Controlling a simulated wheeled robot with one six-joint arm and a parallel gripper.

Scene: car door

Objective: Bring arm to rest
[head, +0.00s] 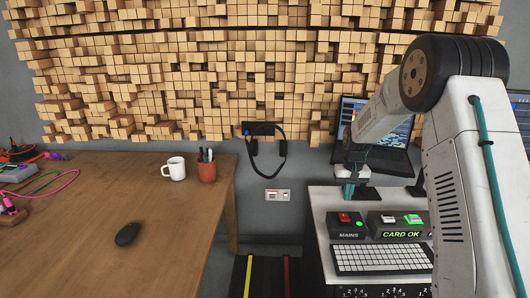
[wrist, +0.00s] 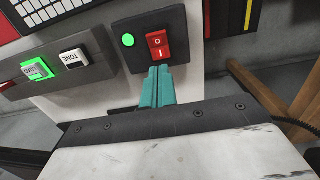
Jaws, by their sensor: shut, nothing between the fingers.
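My arm reaches in from the right in the head view, bent over the desk console. My gripper (head: 349,188) points down above the MAINS box (head: 347,231). In the wrist view my gripper (wrist: 158,72) shows two teal fingers pressed together, with nothing between them. The fingertips are just below the red rocker switch (wrist: 158,44) in that picture. I cannot tell whether they touch it. A green lamp (wrist: 128,40) glows beside the switch. The red switch also shows in the head view (head: 344,217).
A CARD OK box (head: 402,234) with a lit green button (head: 413,219) stands right of the MAINS box. A keyboard (head: 380,258) lies in front, a laptop (head: 385,160) behind. A wooden table (head: 95,195) at left bears a white mug (head: 174,168) and pen cup (head: 207,171).

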